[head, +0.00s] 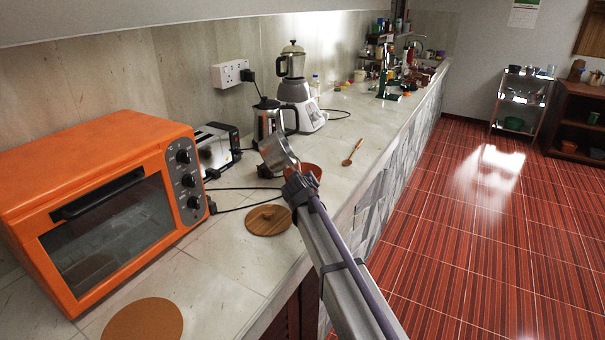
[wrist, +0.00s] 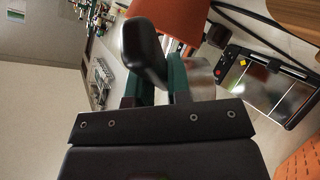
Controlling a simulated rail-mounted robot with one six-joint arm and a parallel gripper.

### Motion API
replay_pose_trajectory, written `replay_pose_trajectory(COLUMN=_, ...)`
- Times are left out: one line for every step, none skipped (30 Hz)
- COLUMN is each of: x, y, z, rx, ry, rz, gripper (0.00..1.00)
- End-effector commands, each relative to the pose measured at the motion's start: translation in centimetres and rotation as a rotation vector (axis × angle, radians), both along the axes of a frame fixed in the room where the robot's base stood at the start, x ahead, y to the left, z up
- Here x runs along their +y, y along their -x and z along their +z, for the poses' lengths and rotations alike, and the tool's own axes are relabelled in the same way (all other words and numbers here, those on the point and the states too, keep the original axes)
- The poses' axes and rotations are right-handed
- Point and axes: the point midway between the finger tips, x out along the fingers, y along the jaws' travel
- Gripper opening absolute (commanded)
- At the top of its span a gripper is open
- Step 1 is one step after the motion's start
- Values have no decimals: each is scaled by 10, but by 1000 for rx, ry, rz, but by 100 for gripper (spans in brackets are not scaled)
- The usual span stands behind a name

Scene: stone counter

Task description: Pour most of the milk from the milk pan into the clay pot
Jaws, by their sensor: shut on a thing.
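The milk pan (head: 277,152) is a silver metal pan. My gripper (head: 298,188) holds it up, tilted, above the counter. In the wrist view my gripper (wrist: 155,85) is shut on the pan's black handle (wrist: 143,48), and part of the pan's metal side (wrist: 203,82) shows beyond the fingers. The clay pot (head: 309,169) is reddish-orange and stands on the counter just behind my gripper, which hides part of it. It also shows as an orange shape in the wrist view (wrist: 172,18). The pan is up and left of the pot in the head view. I cannot see any milk.
A round wooden lid (head: 268,220) and a wooden spoon (head: 352,152) lie near the pot. A steel kettle (head: 268,120), a toaster (head: 214,148), a blender (head: 296,95) and an orange oven (head: 105,205) stand along the wall. A brown round mat (head: 145,320) lies in front.

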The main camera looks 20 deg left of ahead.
Motion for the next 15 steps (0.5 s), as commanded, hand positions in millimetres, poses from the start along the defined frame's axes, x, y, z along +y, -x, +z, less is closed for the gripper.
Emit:
replay_pose_trajectory(x=0, y=0, z=0, rx=0, ry=-4, rz=0, gripper=0)
replay_pose_trajectory(x=0, y=0, z=0, rx=1, ry=-6, rz=0, gripper=0)
replay_pose_trajectory(x=0, y=0, z=-1, rx=2, ry=-8, rz=0, gripper=0)
replay_pose_trajectory(x=0, y=0, z=-1, rx=3, ry=-9, rz=0, gripper=0)
replay_pose_trajectory(x=0, y=0, z=-1, rx=4, ry=-11, rz=0, gripper=0)
replay_pose_trajectory(x=0, y=0, z=-1, rx=5, ry=-13, rz=0, gripper=0)
replay_pose_trajectory(x=0, y=0, z=-2, rx=6, ry=-14, rz=1, gripper=0)
replay_pose_trajectory(x=0, y=0, z=-2, rx=7, ry=-16, rz=0, gripper=0)
replay_pose_trajectory(x=0, y=0, z=-2, rx=8, ry=-18, rz=0, gripper=0)
replay_pose_trajectory(x=0, y=0, z=-2, rx=9, ry=-20, rz=0, gripper=0)
replay_pose_trajectory(x=0, y=0, z=-3, rx=10, ry=-22, rz=0, gripper=0)
replay_pose_trajectory(x=0, y=0, z=-3, rx=12, ry=-25, rz=0, gripper=0)
replay_pose_trajectory(x=0, y=0, z=-3, rx=13, ry=-27, rz=0, gripper=0)
replay_pose_trajectory(x=0, y=0, z=-3, rx=14, ry=-29, rz=0, gripper=0)
replay_pose_trajectory(x=0, y=0, z=-4, rx=14, ry=-31, rz=0, gripper=0)
